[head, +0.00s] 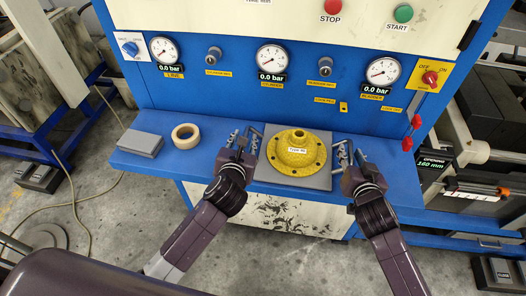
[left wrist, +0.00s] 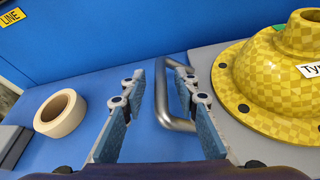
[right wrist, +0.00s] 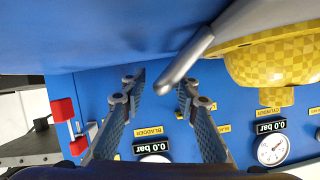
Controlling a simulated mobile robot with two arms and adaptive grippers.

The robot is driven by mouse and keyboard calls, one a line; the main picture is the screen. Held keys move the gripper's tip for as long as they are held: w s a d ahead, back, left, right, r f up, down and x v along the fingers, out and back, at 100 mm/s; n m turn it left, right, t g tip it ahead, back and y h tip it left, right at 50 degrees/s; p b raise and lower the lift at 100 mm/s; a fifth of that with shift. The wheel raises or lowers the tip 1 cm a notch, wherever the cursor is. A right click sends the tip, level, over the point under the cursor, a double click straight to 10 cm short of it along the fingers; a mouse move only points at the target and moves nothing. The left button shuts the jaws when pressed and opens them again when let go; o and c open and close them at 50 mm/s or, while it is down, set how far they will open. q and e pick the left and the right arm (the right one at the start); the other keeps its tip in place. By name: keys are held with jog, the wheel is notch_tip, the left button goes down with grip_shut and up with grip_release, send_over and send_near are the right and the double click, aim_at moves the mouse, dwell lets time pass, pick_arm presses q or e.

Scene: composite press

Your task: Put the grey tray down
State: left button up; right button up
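The grey tray (head: 312,181) sits flat on the blue shelf (head: 393,179) of the press, as far as I can see. A yellow round flange (head: 288,160) with a "Type" label lies on it. My left gripper (head: 245,143) is open at the tray's left handle (left wrist: 186,122), a metal bar that shows between its spread fingers (left wrist: 165,85). My right gripper (head: 346,154) is open at the tray's right side. In the right wrist view the right handle (right wrist: 183,68) reaches toward the gap between its open fingers (right wrist: 160,88); contact is unclear.
A tape roll (head: 186,136) and a grey block (head: 140,143) lie on the shelf to the left. The blue panel with gauges (head: 271,57) rises behind the tray. Red knobs (head: 408,143) stick out at the right. The shelf is clear between the tape and the left gripper.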

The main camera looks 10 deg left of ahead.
pick_arm(q)
jog(key=v, duration=1)
jog(key=shift+s, duration=0.25)
pick_arm(e)
jog(key=shift+s, duration=0.1)
jog(key=v, duration=1.2)
pick_arm(q)
jog(key=shift+s+r, duration=0.15)
pick_arm(e)
jog(key=shift+r, duration=0.15)
